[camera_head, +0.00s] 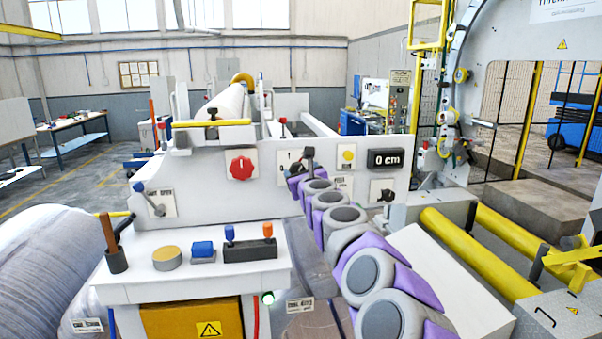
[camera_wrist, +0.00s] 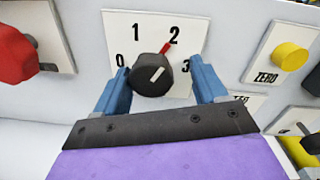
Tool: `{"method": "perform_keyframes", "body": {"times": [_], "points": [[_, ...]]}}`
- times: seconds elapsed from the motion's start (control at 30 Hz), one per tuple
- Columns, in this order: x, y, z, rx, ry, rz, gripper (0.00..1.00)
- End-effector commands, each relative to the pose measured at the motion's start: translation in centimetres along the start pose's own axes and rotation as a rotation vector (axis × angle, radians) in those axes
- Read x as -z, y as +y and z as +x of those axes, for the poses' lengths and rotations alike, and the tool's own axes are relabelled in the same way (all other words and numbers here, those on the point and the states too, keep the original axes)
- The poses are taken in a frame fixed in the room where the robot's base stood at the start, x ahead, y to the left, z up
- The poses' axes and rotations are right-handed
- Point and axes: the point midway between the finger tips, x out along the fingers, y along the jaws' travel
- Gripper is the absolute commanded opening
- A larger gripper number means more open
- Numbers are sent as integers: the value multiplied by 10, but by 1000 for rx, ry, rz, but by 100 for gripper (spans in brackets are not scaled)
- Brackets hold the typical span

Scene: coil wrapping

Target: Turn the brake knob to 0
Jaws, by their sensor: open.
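The brake knob (camera_wrist: 150,76) is a black dial on a white plate (camera_wrist: 125,28) marked 0, 1, 2 and 3. In the wrist view its red pointer is at the 2, at the upper right, and a white line marks its face. My gripper (camera_wrist: 158,68) is open, with one blue finger on the left of the knob and one on the right. The left finger is close to the knob's edge; I cannot tell whether it touches. In the head view, the dial plate (camera_head: 284,158) is partly hidden behind the end of my purple and grey arm.
A red knob (camera_head: 242,167) is on the panel left of the dial. A yellow ZERO button (camera_head: 347,155) and a "0 cm" display (camera_head: 385,159) are to its right. A control table (camera_head: 200,283) stands in front on the left.

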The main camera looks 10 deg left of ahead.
Motion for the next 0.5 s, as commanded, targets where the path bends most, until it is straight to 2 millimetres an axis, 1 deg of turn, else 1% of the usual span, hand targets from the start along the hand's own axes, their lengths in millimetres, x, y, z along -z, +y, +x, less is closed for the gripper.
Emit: {"method": "perform_keyframes", "body": {"times": [0.07,0.5], "points": [[0,3,1,-1,1,-2,72],[0,2,0,-3,0,-1,29]]}}
